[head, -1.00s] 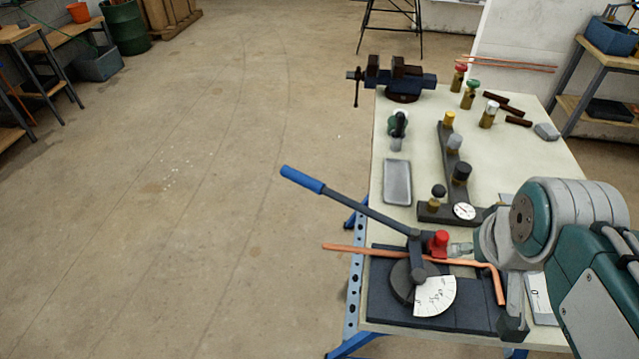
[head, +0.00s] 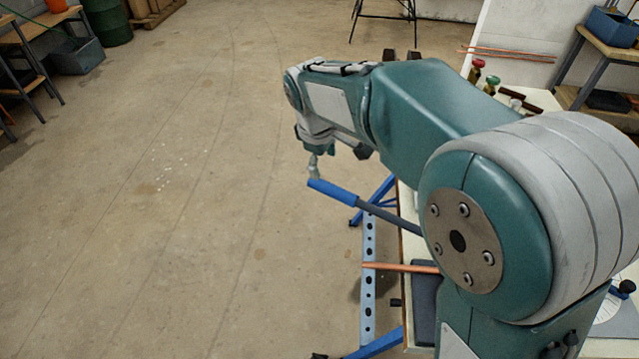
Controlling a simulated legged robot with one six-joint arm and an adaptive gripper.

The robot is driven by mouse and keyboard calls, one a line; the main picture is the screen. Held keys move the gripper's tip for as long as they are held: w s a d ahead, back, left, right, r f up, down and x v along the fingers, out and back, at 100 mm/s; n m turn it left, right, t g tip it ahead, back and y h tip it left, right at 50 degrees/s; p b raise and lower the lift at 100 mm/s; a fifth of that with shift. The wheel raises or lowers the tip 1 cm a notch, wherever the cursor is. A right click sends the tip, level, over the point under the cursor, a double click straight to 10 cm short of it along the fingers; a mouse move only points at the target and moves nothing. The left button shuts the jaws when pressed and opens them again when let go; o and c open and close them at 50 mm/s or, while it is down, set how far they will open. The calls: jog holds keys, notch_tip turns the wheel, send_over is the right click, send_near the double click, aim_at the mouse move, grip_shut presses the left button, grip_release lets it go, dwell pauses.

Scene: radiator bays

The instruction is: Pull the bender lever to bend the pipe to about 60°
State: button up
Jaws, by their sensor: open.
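The bender lever (head: 388,216) is a grey bar with a blue grip (head: 333,192), reaching out left past the table edge. A straight end of the copper pipe (head: 400,267) sticks out left below it. A strip of the dark bender base (head: 425,300) shows beside my arm.
My arm covers most of the workbench. Red-capped and green-capped valves (head: 476,71) show beyond it at the back. The blue bench frame (head: 369,270) stands under the table's left edge. The floor (head: 190,200) left of the bench is clear.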

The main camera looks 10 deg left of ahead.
aim_at(332, 188)
jog(key=d+f, duration=0.2)
jog(key=f, duration=0.2)
jog(key=shift+w+d+f, duration=0.35)
jog(key=shift+w+d, duration=0.05)
jog(key=f, duration=0.1)
jog(key=a+f, duration=0.1)
jog(key=f, duration=0.1)
jog(key=w+f, duration=0.1)
jog(key=f, duration=0.1)
jog(key=shift+a+f, duration=0.25)
jog(key=shift+d, duration=0.6)
jog(key=c, duration=0.8)
grip_shut()
jog(key=shift+a, duration=0.2)
